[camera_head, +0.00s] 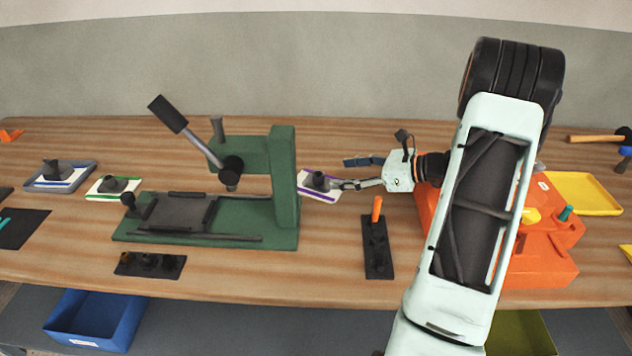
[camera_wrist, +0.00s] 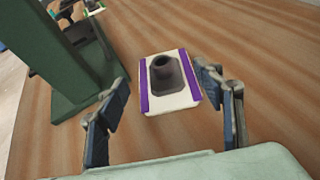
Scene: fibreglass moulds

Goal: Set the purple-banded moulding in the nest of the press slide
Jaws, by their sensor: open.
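The purple-banded moulding (camera_head: 318,183) is a white plate with purple edge bands and a dark raised boss. It lies on the table just right of the green press's column. In the wrist view the moulding (camera_wrist: 171,84) lies ahead, roughly between my open fingers. My gripper (camera_head: 352,172) is open and empty, close to the moulding's right side; it also shows in the wrist view (camera_wrist: 160,108). The green press (camera_head: 285,190) stands left of the moulding. Its slide (camera_head: 180,212) is a dark plate with raised black bars around it, at the front left of the press; it looks empty.
A green-banded moulding (camera_head: 103,194) and a blue-banded one (camera_head: 62,181) on a tray lie left of the press. A dark rack with an orange-handled tool (camera_head: 376,212) stands in front of my gripper. An orange case (camera_head: 520,270) is at the right. The press column is a near obstacle.

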